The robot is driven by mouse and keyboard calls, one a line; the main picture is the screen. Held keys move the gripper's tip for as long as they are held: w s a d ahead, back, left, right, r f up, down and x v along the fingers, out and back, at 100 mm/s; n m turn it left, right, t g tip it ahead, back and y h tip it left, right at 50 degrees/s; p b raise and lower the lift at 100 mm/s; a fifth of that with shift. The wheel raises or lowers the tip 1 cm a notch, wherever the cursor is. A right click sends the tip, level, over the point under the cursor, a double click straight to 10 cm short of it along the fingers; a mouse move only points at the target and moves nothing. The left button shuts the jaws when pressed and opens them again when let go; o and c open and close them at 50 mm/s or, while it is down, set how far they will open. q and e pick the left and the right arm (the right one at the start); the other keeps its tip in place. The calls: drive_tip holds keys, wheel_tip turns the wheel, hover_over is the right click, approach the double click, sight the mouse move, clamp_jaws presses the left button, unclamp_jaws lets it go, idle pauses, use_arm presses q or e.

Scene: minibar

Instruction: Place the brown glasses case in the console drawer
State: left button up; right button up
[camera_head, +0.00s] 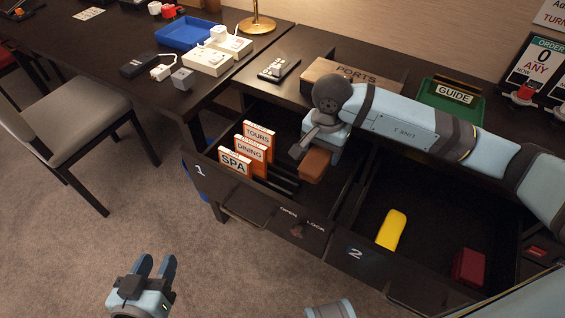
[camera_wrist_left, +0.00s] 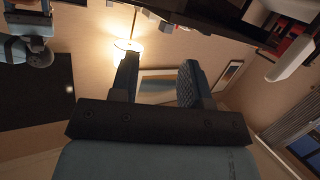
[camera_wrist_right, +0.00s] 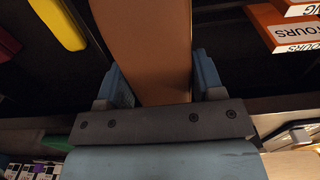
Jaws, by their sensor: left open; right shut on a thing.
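The brown glasses case (camera_head: 315,164) is between the fingers of my right gripper (camera_head: 318,150), which is shut on it. The case hangs over the right part of open drawer 1 (camera_head: 200,171), to the right of the standing cards. In the right wrist view the case (camera_wrist_right: 150,45) fills the middle between the two fingers (camera_wrist_right: 155,85). I cannot tell whether it touches the drawer floor. My left gripper (camera_head: 155,268) is open and empty above the carpet, in front of the console. Its open fingers also show in the left wrist view (camera_wrist_left: 158,85).
Drawer 1 holds the SPA (camera_head: 235,163), DINING (camera_head: 250,151) and TOURS (camera_head: 259,136) cards. Open drawer 2 (camera_head: 355,254) holds a yellow case (camera_head: 392,229) and a red case (camera_head: 470,267). A PORTS box (camera_head: 350,75) and green GUIDE holder (camera_head: 450,98) stand behind. A chair (camera_head: 65,118) is left.

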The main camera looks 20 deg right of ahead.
drive_tip(key=b, duration=0.4)
hover_over(314, 202)
wheel_tip(314, 202, down, 15)
drive_tip(key=shift+f, duration=0.2)
wheel_tip(314, 202, down, 4)
drive_tip(key=shift+r+b, duration=0.1)
drive_tip(key=shift+b, duration=0.3)
drive_tip(key=shift+f, duration=0.4)
drive_tip(key=shift+r, duration=0.1)
drive_tip(key=shift+f, duration=0.2)
drive_tip(key=o, duration=0.7)
use_arm(q)
drive_tip(key=d+r+t+h, duration=0.3)
drive_tip(key=r+t, duration=0.1)
drive_tip(key=r, duration=0.4)
drive_tip(key=shift+w+d+r+h, duration=0.2)
drive_tip(key=shift+w+r+h, duration=0.05)
drive_tip(key=shift+h, duration=0.05)
